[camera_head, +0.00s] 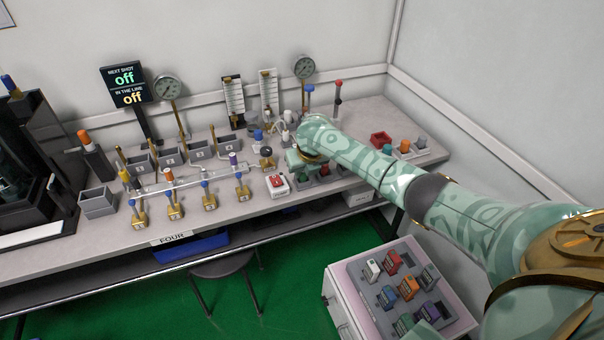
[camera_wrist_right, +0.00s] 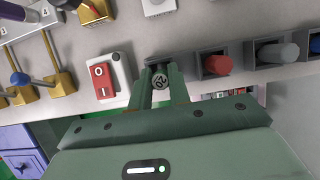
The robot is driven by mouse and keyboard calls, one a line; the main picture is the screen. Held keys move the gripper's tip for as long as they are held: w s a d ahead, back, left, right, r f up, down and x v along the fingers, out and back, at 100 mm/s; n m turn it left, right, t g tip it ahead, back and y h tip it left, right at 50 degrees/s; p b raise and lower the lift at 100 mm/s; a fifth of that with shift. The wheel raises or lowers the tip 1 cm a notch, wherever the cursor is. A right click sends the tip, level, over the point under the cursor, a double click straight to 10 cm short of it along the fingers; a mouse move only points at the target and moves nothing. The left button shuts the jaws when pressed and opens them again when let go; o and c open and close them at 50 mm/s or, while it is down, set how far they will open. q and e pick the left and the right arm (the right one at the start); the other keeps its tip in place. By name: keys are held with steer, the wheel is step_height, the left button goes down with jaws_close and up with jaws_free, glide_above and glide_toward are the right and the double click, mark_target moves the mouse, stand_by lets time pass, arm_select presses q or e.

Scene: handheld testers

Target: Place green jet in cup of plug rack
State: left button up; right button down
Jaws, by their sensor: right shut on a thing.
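My right gripper (camera_wrist_right: 160,78) is shut on a small round piece with a grey face marked "20" (camera_wrist_right: 159,81); its sides are mostly hidden by the fingers, so I cannot tell its body colour. In the head view the right gripper (camera_head: 303,160) is over the bench, near the front edge. The plug rack, a row of grey square cups (camera_wrist_right: 197,68), lies just right of the fingers in the wrist view. One cup holds a red plug (camera_wrist_right: 217,65) and another a grey plug (camera_wrist_right: 285,53). Whether the held piece touches a cup is hidden. My left gripper is not in view.
A white box with a red top (camera_head: 277,184) stands left of the gripper. Several brass valves (camera_head: 175,207) line the bench front. Gauges (camera_head: 304,67) stand behind. A cart tray (camera_head: 362,272) with several coloured blocks is at lower right.

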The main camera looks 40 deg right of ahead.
steer(key=c, duration=1.3)
jaws_free()
steer(key=p+v, duration=0.6)
steer(key=v, duration=0.6)
steer(key=shift+p, duration=0.35)
steer(key=shift+f, duration=0.1)
